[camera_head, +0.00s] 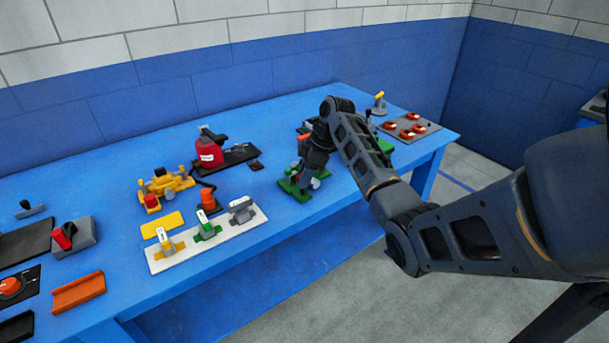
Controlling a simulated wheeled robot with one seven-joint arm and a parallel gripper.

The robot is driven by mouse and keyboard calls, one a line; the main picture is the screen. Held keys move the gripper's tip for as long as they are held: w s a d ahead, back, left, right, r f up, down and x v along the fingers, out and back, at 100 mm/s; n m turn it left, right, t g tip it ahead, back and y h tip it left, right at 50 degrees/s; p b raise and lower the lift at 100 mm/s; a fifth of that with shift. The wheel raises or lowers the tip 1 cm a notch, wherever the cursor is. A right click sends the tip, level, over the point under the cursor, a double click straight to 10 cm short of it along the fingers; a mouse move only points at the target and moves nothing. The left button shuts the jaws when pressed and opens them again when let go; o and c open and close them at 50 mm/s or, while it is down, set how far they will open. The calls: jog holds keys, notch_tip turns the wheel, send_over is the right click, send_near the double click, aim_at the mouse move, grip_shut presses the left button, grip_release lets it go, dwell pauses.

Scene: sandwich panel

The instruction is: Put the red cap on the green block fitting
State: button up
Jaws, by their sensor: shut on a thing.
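My gripper (303,184) points down at the low green piece (287,186) near the table's front edge, right of the white panel. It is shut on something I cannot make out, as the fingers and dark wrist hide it. Whether it touches the green piece is unclear. A green fitting with a grey block (207,231) stands in the middle of the white panel (232,236), between a yellow and a grey one. An orange-red, cap-like piece (208,198) stands on a dark base just behind it. I cannot tell which red thing is the cap.
A yellow device (165,184) and a red canister (209,154) stand behind the panel. A yellow plate (162,225) lies left. A grey board with red parts (403,128) is at the far right. My arm covers the table's right part. Bare blue table (110,170) lies at the back left.

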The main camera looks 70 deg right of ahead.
jog(key=shift+f, duration=0.25)
jog(key=shift+f+b, duration=0.3)
jog(key=shift+f, duration=0.05)
jog(key=shift+f, duration=0.25)
dwell(0.3)
jog(key=shift+f, duration=0.3)
jog(key=shift+f, duration=0.4)
dwell(1.0)
dwell(0.3)
jog(key=o, duration=1.4)
jog(key=shift+o, duration=0.2)
jog(key=shift+r, duration=0.1)
